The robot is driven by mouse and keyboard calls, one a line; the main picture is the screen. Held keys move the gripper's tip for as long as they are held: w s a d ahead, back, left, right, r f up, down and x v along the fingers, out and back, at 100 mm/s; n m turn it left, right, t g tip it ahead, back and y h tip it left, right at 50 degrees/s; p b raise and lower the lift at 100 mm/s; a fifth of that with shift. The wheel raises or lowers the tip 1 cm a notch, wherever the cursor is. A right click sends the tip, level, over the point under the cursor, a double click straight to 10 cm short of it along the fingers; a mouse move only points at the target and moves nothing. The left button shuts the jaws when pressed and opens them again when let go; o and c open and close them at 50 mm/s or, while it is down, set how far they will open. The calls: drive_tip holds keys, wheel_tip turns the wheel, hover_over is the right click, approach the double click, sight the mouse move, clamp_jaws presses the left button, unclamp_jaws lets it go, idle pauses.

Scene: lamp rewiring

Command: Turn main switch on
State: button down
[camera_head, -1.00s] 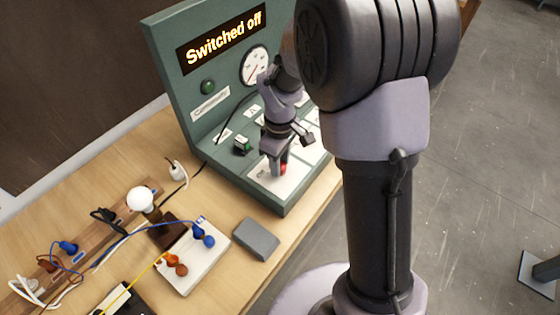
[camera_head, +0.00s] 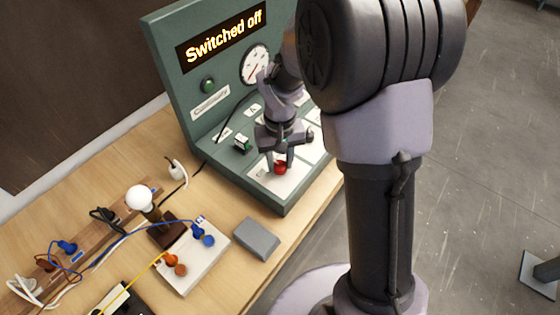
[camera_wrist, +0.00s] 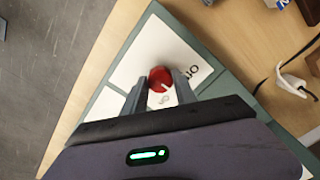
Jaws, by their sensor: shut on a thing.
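The main switch is a red round knob (camera_head: 281,168) on a white plate (camera_head: 262,184) at the front of the green control panel (camera_head: 285,207). In the wrist view the red knob (camera_wrist: 160,79) has a pale mark and sits beside printed lettering that includes "Off". My gripper (camera_head: 279,165) points down at the knob, its fingers on either side. In the wrist view my gripper (camera_wrist: 160,90) is shut on the knob. The panel's display (camera_head: 223,38) reads "Switched off".
A round dial (camera_head: 255,65), a green lamp (camera_head: 208,86) and a small green switch (camera_head: 243,144) are on the panel. A bulb (camera_head: 140,198), a white socket board (camera_head: 190,262) with plugs and a grey block (camera_head: 256,239) stand on the wooden table. Cables cross the left side.

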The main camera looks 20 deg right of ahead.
sight(279, 165)
drive_tip(key=m+b, duration=0.1)
drive_tip(key=m, duration=0.3)
drive_tip(key=shift+m, duration=0.3)
drive_tip(key=shift+m+b, duration=0.4)
drive_tip(key=shift+m, duration=1.8)
drive_tip(key=c, duration=1)
unclamp_jaws()
drive_tip(key=shift+r, duration=0.1)
wheel_tip(279, 165, up, 17)
drive_tip(key=p, duration=0.6)
drive_tip(key=shift+r, duration=0.15)
